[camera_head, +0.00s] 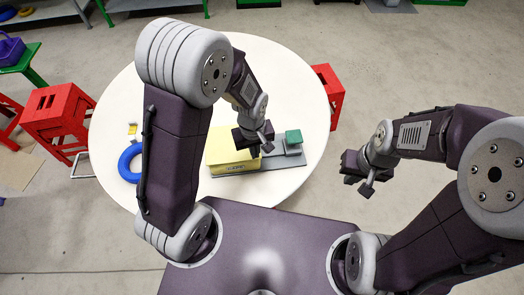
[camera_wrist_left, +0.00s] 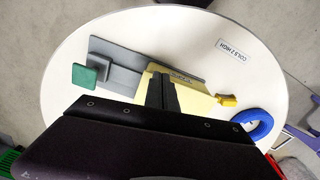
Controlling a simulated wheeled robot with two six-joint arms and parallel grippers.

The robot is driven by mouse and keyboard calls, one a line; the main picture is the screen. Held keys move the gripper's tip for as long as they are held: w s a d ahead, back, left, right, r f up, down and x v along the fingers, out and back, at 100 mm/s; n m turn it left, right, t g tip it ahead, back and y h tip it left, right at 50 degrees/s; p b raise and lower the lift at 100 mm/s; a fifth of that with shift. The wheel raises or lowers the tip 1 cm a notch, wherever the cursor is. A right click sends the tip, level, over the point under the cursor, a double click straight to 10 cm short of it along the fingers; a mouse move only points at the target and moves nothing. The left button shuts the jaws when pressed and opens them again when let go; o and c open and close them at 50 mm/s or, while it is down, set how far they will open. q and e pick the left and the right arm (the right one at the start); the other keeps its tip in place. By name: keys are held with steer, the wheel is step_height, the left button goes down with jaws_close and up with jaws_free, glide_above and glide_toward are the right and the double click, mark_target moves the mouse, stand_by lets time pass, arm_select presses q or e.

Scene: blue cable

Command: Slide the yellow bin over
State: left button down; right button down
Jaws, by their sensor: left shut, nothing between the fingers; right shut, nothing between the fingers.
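The yellow bin (camera_head: 222,150) stands on the round white table (camera_head: 290,70), near the edge closest to my body. Its near side carries a dark printed label. My left gripper (camera_head: 262,149) is shut and empty, over the bin's right end; I cannot tell whether it touches. In the left wrist view the shut fingers (camera_wrist_left: 161,92) stand in front of the yellow bin (camera_wrist_left: 196,101), hiding part of it. My right gripper (camera_head: 362,188) is shut and empty, off the table's right side.
A grey plate (camera_head: 284,161) with a green-topped block (camera_head: 293,137) adjoins the bin's right side. A blue cable coil (camera_head: 128,166) and a small yellow piece (camera_head: 132,129) lie at the table's left. Red stools (camera_head: 56,110) stand around the table. The table's far part is clear.

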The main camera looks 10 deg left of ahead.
arm_select(q)
step_height(320, 180, down, 11)
steer(key=w+p, duration=0.1)
steer(key=shift+w+a+r+m, duration=0.15)
steer(key=shift+w+a+m, duration=0.15)
steer(key=shift+w, duration=0.1)
arm_select(e)
steer(key=shift+s+d+r, duration=0.25)
steer(key=shift+s+r, duration=0.1)
steer(key=shift+r, duration=0.25)
arm_select(q)
steer(key=shift+d, duration=0.1)
